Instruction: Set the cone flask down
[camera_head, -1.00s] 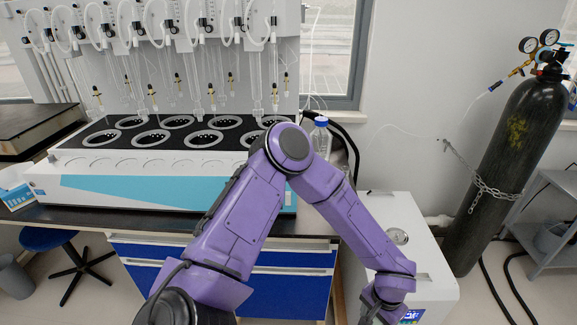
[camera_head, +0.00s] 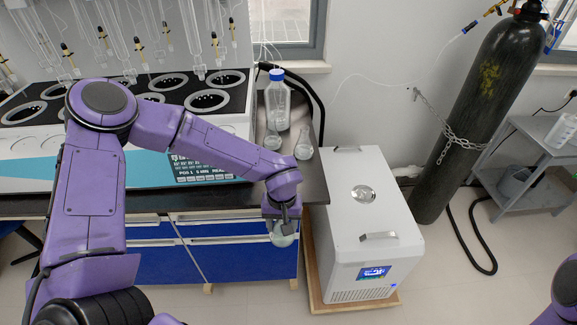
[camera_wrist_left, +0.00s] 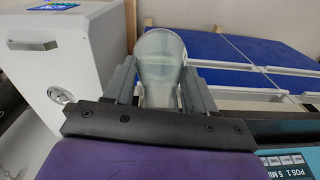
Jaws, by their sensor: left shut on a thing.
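My left gripper (camera_head: 283,218) is shut on the clear cone flask (camera_head: 284,236), in front of the black bench's right front corner. The flask hangs below the fingers in the head view, with the blue drawers behind it. In the left wrist view the flask (camera_wrist_left: 160,62) sits between the two fingers of the gripper (camera_wrist_left: 160,78); its contents cannot be made out. My right gripper is out of view; only a purple part of my right arm shows at the lower right edge.
On the bench top (camera_head: 316,180) stand a blue-capped bottle (camera_head: 277,104), a small conical flask (camera_head: 304,146) and another small glass vessel (camera_head: 272,141). The distiller (camera_head: 150,165) fills the left. A white chiller (camera_head: 355,215) stands right of the bench, with a dark gas cylinder (camera_head: 480,110) beyond.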

